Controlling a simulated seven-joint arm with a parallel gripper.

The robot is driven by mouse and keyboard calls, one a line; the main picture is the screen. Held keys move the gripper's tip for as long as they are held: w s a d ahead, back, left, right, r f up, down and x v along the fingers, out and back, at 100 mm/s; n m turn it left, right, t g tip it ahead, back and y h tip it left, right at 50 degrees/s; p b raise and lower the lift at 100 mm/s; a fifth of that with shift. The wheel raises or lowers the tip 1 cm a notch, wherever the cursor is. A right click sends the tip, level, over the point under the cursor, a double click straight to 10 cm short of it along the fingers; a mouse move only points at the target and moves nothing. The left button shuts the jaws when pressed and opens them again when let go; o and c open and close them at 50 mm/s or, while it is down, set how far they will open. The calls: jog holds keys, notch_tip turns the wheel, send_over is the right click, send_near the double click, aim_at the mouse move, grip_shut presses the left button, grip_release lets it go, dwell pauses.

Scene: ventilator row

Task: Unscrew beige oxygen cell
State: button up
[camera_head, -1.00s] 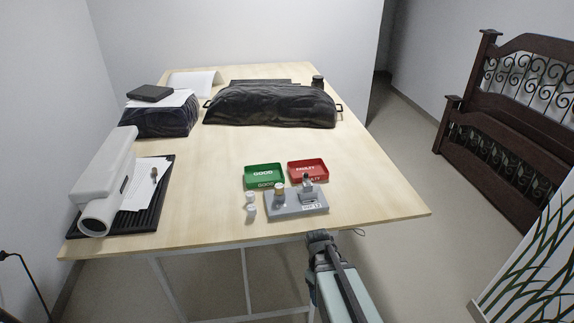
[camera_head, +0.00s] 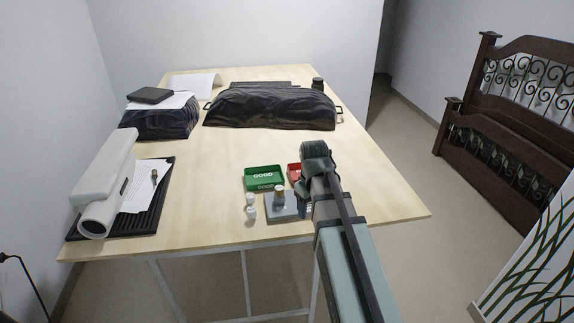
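A small beige-topped cell (camera_head: 279,190) stands upright on the left part of a grey base block (camera_head: 278,216) near the table's front edge. My arm reaches in from the lower right and covers the right part of the block. The end of my arm, with my gripper (camera_head: 315,150), is raised above the table, to the right of the cell and apart from it. The fingers are hidden, so I cannot tell whether it is open or shut.
A green tray marked GOOD (camera_head: 265,185) lies behind the block. A red tray (camera_head: 294,169) is mostly behind my arm. Two small white pieces (camera_head: 251,207) stand left of the block. A grey-white cylindrical device (camera_head: 108,185) lies at the left. The table's middle (camera_head: 215,165) is clear.

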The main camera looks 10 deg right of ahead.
aim_at(280, 188)
jog(key=w+a+r+m+t+y, duration=0.25)
jog(key=w+a+r, duration=0.4)
jog(key=r, duration=0.45)
jog(key=shift+n+t+h, duration=0.35)
jog(key=shift+t, duration=0.1)
jog(key=x, duration=1.3)
jog(key=shift+w+d+f, duration=0.1)
jog(key=shift+w+f, duration=0.1)
jog(key=shift+f, duration=0.1)
jog(key=shift+c, duration=0.4)
jog(key=c, duration=1)
jog(key=n, duration=0.2)
jog(key=shift+w+d+n+g+y, duration=0.1)
jog(key=shift+n+g+y, duration=0.2)
jog(key=shift+n+y, duration=0.1)
jog(key=shift+n+g+y, duration=0.3)
jog(key=shift+n+y, duration=0.3)
jog(key=shift+n, duration=1)
